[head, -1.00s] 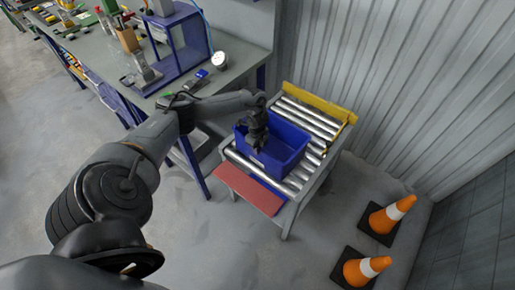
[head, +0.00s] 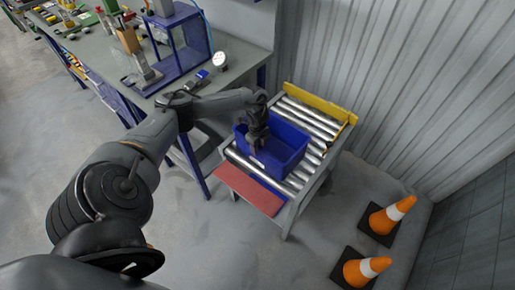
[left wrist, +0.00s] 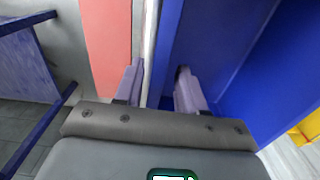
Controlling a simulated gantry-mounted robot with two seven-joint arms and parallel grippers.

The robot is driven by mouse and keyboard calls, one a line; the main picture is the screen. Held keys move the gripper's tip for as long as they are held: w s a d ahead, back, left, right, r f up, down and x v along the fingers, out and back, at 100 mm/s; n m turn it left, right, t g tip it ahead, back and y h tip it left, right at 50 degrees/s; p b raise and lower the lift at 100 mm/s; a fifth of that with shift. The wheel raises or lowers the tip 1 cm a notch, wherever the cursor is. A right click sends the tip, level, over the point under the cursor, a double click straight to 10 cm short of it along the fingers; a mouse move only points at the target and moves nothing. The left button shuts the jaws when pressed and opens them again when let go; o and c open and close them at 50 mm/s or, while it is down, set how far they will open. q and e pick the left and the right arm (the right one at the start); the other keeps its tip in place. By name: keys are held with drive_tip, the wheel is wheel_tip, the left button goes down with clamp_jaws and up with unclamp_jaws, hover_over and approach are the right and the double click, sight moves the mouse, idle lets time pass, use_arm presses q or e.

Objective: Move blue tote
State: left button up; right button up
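The blue tote (head: 285,160) sits on the roller table (head: 312,122), upright and open at the top. My left gripper (head: 256,154) is at the tote's near-left wall, pointing down. In the left wrist view, my left gripper (left wrist: 158,84) has its two fingers apart, with the near edge of the blue tote (left wrist: 215,45) running between them. One finger is over the tote's inner side and the other is outside it. Whether either finger touches the wall cannot be told. My right gripper is in neither view.
A red plate (head: 248,190) is at the roller table's near end, and a yellow stop bar (head: 318,104) is at its far end. A cluttered workbench (head: 105,60) stands to the left. Two orange cones (head: 390,215) stand on the floor at right. A corrugated wall is behind.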

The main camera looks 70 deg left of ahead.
use_arm(q)
wheel_tip(320, 180, up, 10)
drive_tip(key=shift+f+p, duration=0.15)
drive_tip(key=shift+p, duration=0.55)
